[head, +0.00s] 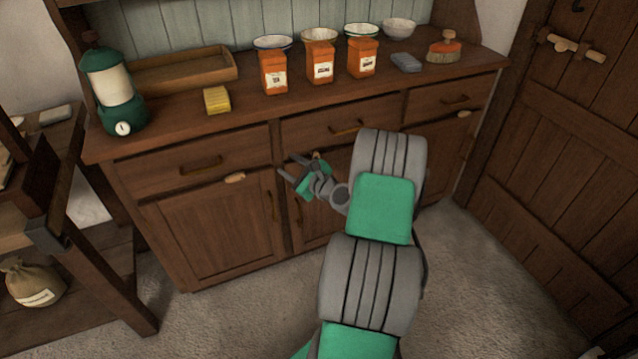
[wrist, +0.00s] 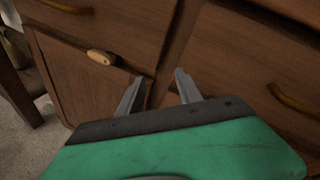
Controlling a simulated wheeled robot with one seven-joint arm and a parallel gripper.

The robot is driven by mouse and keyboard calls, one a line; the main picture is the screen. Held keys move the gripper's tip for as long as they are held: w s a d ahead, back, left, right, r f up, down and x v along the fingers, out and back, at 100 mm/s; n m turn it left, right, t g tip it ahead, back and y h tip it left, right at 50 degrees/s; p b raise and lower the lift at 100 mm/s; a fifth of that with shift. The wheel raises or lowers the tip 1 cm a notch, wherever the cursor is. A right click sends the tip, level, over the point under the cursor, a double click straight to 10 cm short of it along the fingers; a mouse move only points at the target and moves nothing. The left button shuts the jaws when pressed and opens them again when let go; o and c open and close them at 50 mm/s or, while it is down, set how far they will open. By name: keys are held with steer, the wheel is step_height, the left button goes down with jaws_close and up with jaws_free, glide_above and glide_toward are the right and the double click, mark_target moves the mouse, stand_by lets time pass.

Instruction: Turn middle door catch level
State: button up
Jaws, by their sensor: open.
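The dresser has a row of drawers above a row of doors. The middle door (head: 308,224) is partly hidden by my arm. A small tan piece (head: 316,155) at its top edge, just behind my gripper, looks like the middle catch; its angle cannot be told. My gripper (head: 289,166) is open and empty, in front of the post between the left and middle doors. In the wrist view its fingers (wrist: 157,76) are spread, with no catch between them. The middle catch does not show there; the gripper body covers that area.
The left door's wooden catch (head: 235,178) lies about level and also shows in the wrist view (wrist: 102,57). The right catch (head: 463,114) is near level. Drawer pulls (head: 346,128) stick out above. Canisters (head: 320,62) and a lantern (head: 112,90) stand on top. Floor in front is clear.

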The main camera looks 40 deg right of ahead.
steer(key=s+d+f+m+t+h+b, duration=0.1)
steer(key=s+d+f+m+h, duration=0.2)
steer(key=d+m, duration=0.2)
steer(key=s+d+f+m+t+h, duration=0.1)
steer(key=s+d+f+m+h, duration=0.15)
steer(key=d+m, duration=0.2)
steer(key=x, duration=0.7)
steer(key=shift+w+d+f+b, duration=0.15)
steer(key=shift+d+f+b, duration=0.05)
steer(key=shift+d+b, duration=0.25)
steer(key=shift+y, duration=0.25)
steer(key=shift+c, duration=0.2)
jaws_close()
